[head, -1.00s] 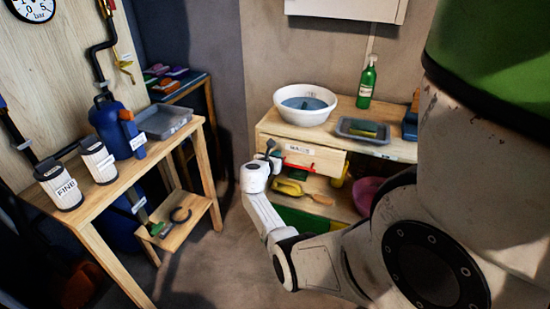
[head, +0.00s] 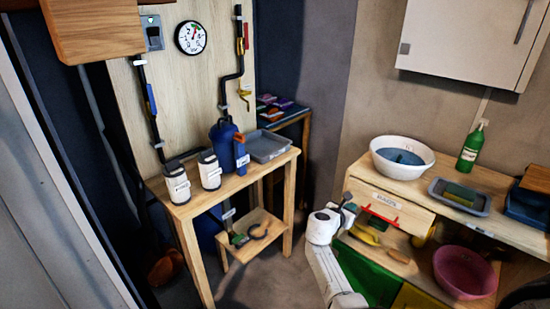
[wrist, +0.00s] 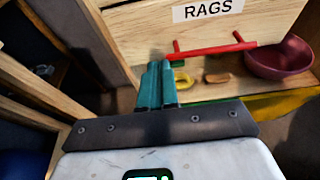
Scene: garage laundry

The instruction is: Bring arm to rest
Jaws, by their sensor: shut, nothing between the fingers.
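My gripper (head: 347,203) is in front of the bench on the right, near the drawer labelled RAGS (head: 384,197). In the wrist view its teal fingers (wrist: 156,86) are together with nothing between them. They point toward the drawer's red handle (wrist: 215,47) and appear apart from it. My white arm reaches up to the gripper from the bottom of the head view. Its base end is out of view.
A pink bowl (head: 465,271) and a yellow item (head: 364,236) are under the drawer. A white basin (head: 402,157), green bottle (head: 470,147) and tray (head: 459,196) stand on the bench. A wooden table (head: 239,187) stands left, with floor between.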

